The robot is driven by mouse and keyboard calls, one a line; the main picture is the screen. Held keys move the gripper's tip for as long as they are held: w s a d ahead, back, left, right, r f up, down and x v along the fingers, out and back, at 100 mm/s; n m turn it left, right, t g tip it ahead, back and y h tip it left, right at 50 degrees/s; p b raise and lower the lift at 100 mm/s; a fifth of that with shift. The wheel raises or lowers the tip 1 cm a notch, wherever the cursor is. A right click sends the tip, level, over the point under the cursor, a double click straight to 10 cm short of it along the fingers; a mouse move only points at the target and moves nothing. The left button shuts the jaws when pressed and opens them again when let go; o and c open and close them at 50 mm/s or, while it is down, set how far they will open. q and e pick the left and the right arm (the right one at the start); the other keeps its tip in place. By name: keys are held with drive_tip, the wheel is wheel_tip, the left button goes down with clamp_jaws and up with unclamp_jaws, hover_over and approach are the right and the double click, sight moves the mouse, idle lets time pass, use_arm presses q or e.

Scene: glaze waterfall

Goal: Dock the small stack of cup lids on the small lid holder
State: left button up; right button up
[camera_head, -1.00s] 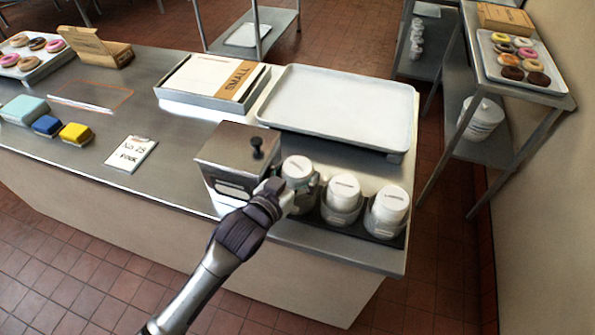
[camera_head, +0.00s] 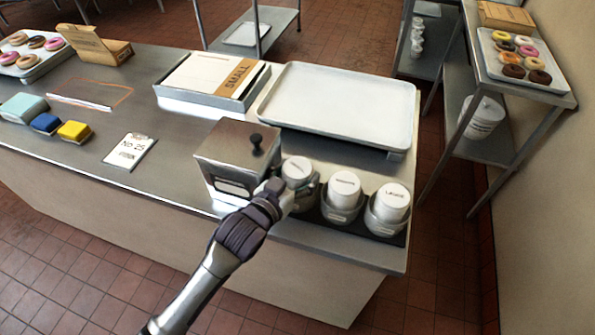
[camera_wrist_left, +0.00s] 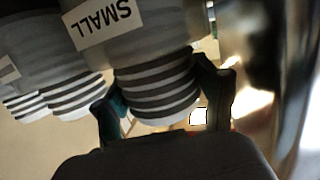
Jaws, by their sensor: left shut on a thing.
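The small stack of cup lids (camera_head: 297,169) is white and ribbed at the side. It sits at the leftmost of three grey holders beside a steel box. In the left wrist view the stack (camera_wrist_left: 157,92) is between the fingers of my left gripper (camera_wrist_left: 160,100), which is shut on it. The stack meets the mouth of the grey small lid holder (camera_wrist_left: 150,35), whose SMALL label appears upside down there. How deep the stack sits in it is hard to tell. In the head view my left gripper (camera_head: 290,193) hides part of this holder. My right gripper is out of view.
Two more holders with lid stacks, middle (camera_head: 344,190) and right (camera_head: 390,202), stand close by on a dark base. The steel box (camera_head: 235,155) with a black knob is close on the left. A large empty tray (camera_head: 340,105) lies behind.

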sight(290, 186)
use_arm(q)
drive_tip(key=shift+p, duration=0.3)
idle(0.6)
drive_tip(key=shift+f+b, duration=0.4)
drive_tip(key=shift+f, duration=0.1)
idle(0.4)
drive_tip(key=o, duration=0.9)
drive_tip(key=shift+p+v, duration=0.65)
drive_tip(key=shift+v, duration=0.2)
drive_tip(key=shift+p+v, duration=1.15)
drive_tip(key=shift+v, duration=0.75)
drive_tip(key=shift+p+v, duration=0.5)
drive_tip(key=shift+v, duration=0.65)
drive_tip(key=p+v, duration=0.1)
drive_tip(key=v, duration=0.2)
drive_tip(key=shift+s+a, duration=0.1)
drive_tip(key=shift+s, duration=0.05)
